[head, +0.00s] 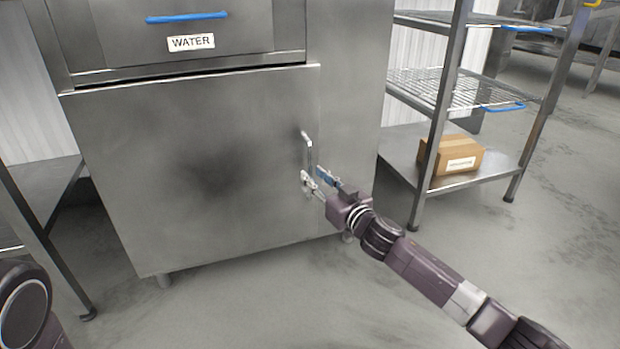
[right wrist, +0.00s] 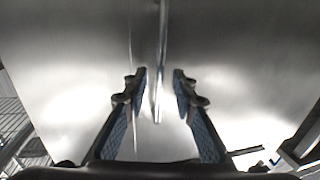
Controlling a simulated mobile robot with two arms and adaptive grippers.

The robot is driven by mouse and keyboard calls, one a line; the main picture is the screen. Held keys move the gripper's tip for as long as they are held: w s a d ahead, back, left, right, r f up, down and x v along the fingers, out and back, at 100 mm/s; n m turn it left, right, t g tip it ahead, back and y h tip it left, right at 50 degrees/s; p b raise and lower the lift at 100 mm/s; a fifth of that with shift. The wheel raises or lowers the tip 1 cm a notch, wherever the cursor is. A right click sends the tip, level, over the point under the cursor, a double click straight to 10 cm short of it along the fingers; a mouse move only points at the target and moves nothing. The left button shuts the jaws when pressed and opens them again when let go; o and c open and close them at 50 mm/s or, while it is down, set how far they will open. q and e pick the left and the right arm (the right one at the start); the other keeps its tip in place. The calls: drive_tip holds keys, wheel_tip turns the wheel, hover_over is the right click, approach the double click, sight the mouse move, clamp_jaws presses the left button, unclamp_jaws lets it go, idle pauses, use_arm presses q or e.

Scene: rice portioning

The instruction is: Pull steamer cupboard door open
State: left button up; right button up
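The steamer cupboard door (head: 200,180) is a large flat stainless panel below the drawer, and it looks shut. Its vertical bar handle (head: 308,150) is near the door's right edge. My right gripper (head: 318,176) is at the lower part of the handle. In the right wrist view the two blue-padded fingers (right wrist: 161,82) are open, and the handle (right wrist: 162,50) runs between them with a visible gap on each side. Whether the fingertips reach past the bar is hard to tell. My left gripper is not in view.
Above the door is a drawer with a blue handle (head: 187,17) and a WATER label (head: 191,42). A wire-shelf rack (head: 440,115) with a cardboard box (head: 450,156) stands to the right. A metal table (head: 45,185) stands at left. The floor in front is clear.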

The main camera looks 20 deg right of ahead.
drive_tip(key=shift+b+x, duration=0.5)
drive_tip(key=shift+x, duration=0.9)
clamp_jaws()
